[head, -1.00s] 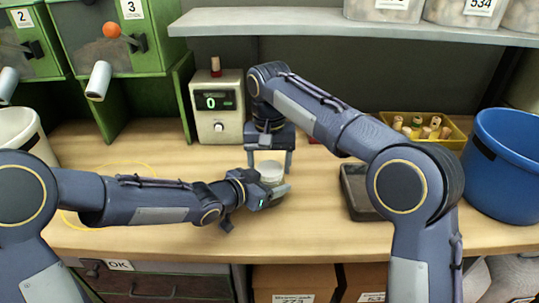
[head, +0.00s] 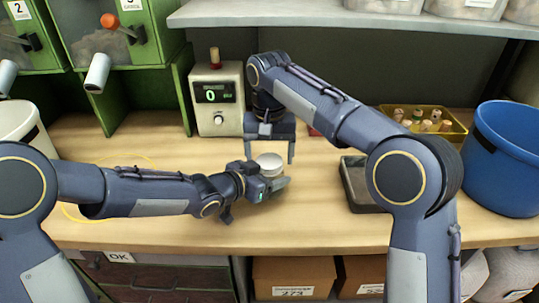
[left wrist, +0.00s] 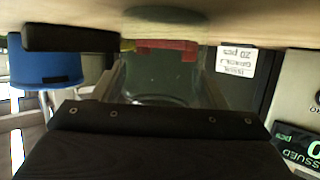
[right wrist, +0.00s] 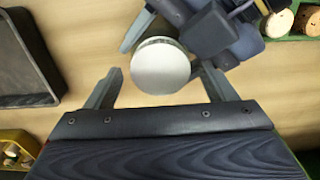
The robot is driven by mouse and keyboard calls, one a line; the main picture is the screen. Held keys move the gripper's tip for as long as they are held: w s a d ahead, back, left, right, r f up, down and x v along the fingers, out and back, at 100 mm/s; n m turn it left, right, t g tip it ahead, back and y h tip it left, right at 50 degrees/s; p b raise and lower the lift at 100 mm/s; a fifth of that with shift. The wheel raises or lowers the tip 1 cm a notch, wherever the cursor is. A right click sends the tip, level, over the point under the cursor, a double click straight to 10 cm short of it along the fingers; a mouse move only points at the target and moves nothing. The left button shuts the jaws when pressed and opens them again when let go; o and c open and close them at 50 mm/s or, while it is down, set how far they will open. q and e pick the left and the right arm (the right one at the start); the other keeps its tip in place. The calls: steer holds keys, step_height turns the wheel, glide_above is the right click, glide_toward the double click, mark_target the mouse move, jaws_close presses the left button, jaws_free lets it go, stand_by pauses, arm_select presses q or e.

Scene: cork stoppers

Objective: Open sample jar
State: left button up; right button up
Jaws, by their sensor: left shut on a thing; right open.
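The sample jar shows its round pale lid (head: 269,160) in the head view, at the middle of the bench. In the right wrist view the lid (right wrist: 160,67) is on top, seen from above. My left gripper (head: 270,184) is shut on the jar's side; the clear glass body (left wrist: 165,80) shows between its fingers in the left wrist view. My right gripper (head: 269,153) points down over the jar. Its fingers are open, one on each side of the lid, with gaps to it in the right wrist view.
A dark tray (head: 356,196) lies right of the jar, with a yellow crate of corks (head: 454,134) and a blue bin (head: 507,155) farther right. A counter box reading 0 (head: 218,97) stands behind. The bench in front is clear.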

step_height(320, 180, up, 4)
steer(key=shift+a+f, duration=0.1)
steer(key=shift+f, duration=0.1)
steer(key=shift+r, duration=0.4)
steer(key=shift+c, duration=1.2)
step_height(320, 180, up, 3)
steer(key=shift+f, duration=3.9)
